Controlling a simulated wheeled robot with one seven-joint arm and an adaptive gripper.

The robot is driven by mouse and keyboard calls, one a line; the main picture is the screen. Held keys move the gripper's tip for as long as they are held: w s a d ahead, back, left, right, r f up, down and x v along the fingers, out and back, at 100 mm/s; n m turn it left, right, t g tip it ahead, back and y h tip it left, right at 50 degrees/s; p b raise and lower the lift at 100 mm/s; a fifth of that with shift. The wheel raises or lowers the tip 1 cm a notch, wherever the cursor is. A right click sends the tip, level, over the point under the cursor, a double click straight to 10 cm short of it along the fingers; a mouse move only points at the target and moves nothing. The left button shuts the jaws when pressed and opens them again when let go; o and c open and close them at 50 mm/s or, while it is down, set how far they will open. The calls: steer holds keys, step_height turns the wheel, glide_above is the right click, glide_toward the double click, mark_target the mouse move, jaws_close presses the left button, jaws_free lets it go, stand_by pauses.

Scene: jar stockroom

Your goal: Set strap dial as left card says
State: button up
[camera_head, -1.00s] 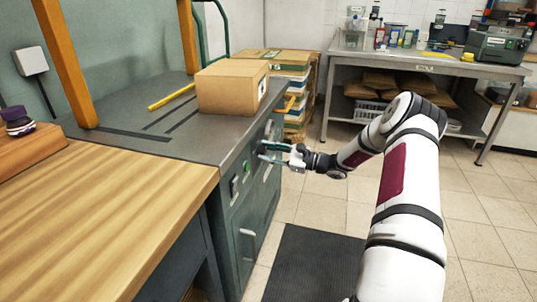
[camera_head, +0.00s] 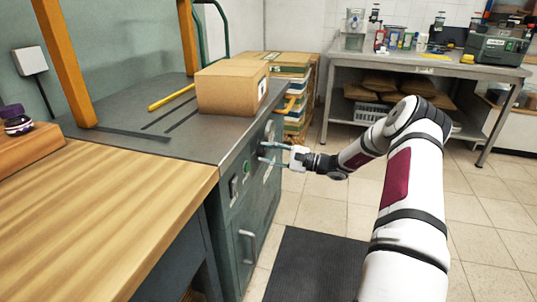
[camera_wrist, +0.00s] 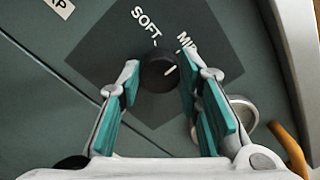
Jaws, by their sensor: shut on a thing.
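The strap dial is a black round knob (camera_wrist: 157,76) on a dark plate on the grey-green machine front. Its white pointer line slants to the upper right in the wrist view, on the side of a label starting "MI". The label "SOFT" (camera_wrist: 146,17) stands above the knob. The right finger partly covers the "MI" label, and any further labels are hidden. My gripper (camera_wrist: 158,73) is shut on the dial, one teal-padded finger on each side. In the head view my gripper (camera_head: 262,152) reaches the machine front from the right. I cannot make out a left card.
The strapping machine (camera_head: 215,140) carries a cardboard box (camera_head: 230,90) and a yellow stick (camera_head: 171,97). A wooden worktop (camera_head: 100,225) adjoins it. Stacked boxes (camera_head: 292,100) stand behind. A steel table (camera_head: 430,66) is at the back right.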

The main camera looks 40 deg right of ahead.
steer(key=o, duration=1.1)
steer(key=shift+o, duration=0.2)
steer(key=v, duration=1.2)
steer(key=shift+f, duration=0.15)
